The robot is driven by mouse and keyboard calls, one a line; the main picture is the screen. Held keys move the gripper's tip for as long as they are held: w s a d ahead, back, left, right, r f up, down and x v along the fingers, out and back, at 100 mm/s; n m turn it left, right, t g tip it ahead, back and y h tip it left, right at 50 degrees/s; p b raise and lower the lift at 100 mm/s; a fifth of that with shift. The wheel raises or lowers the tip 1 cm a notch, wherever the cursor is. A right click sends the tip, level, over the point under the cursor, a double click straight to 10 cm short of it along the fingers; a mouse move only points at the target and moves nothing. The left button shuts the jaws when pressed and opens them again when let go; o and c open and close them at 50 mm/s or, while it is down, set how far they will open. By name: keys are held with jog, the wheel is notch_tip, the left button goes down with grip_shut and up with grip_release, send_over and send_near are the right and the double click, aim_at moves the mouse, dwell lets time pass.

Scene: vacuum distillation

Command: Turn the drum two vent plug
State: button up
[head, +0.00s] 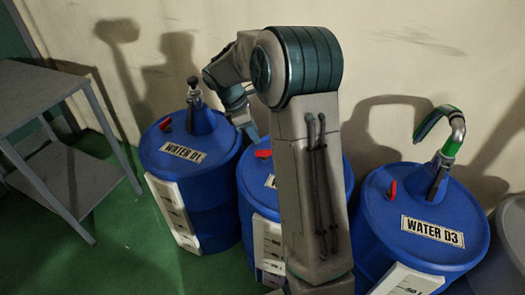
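The middle blue drum (258,205) is drum two by its place between WATER D1 and WATER D3; its own label (270,182) is mostly hidden by my arm. Its red vent plug (262,153) shows as a small red piece on the lid, just left of my arm. My arm bends over at the top and comes down behind itself, above the back of this lid. The end of my gripper (250,130) shows only in part, close behind the plug. I cannot tell whether it touches the plug or how its fingers stand.
Drum WATER D1 (190,205) stands at left, with a red plug (165,124) and a dark-topped fitting. Drum WATER D3 (400,240) stands at right, with a red plug (392,189) and a curved green-and-metal spout (448,135). A grey table (40,95) stands far left. The wall is close behind.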

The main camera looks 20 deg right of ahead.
aim_at(265, 150)
jog(key=b+x, duration=0.2)
jog(key=x, duration=0.5)
jog(key=shift+d+f, duration=0.15)
jog(key=shift+f, duration=0.1)
grip_shut()
